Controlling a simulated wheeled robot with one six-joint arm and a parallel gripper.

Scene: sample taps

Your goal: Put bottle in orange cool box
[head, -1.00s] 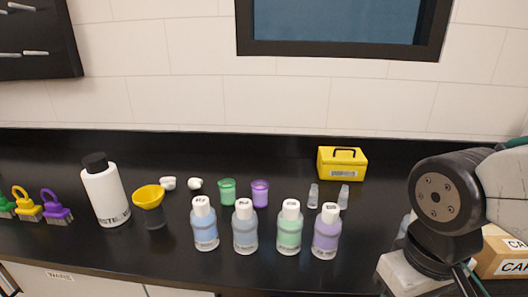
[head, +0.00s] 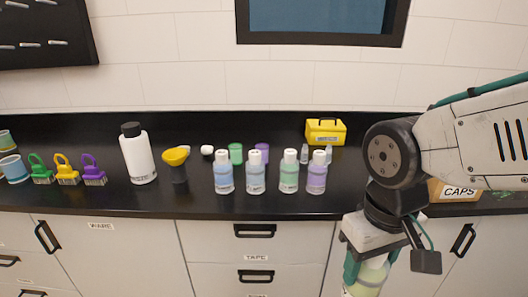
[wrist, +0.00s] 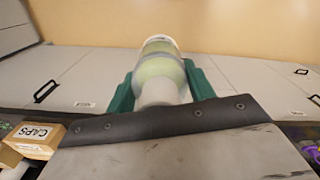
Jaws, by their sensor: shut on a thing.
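My gripper (head: 370,268) is shut on a bottle (head: 368,280) with pale yellow-green contents, at the lower right of the head view, in front of the drawers and below the counter's front edge. The lower end of the bottle is cut off by the frame. In the wrist view, the green fingers of my gripper (wrist: 160,85) stand on both sides of the bottle (wrist: 160,68). No orange cool box shows in either view.
The black counter (head: 100,205) holds several bottles in a row, such as a green one (head: 289,175), a large white bottle (head: 139,157), a yellow funnel (head: 176,156), brushes (head: 67,172), a yellow box (head: 325,131) and a CAPS carton (head: 457,192). Closed drawers (head: 255,245) are below.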

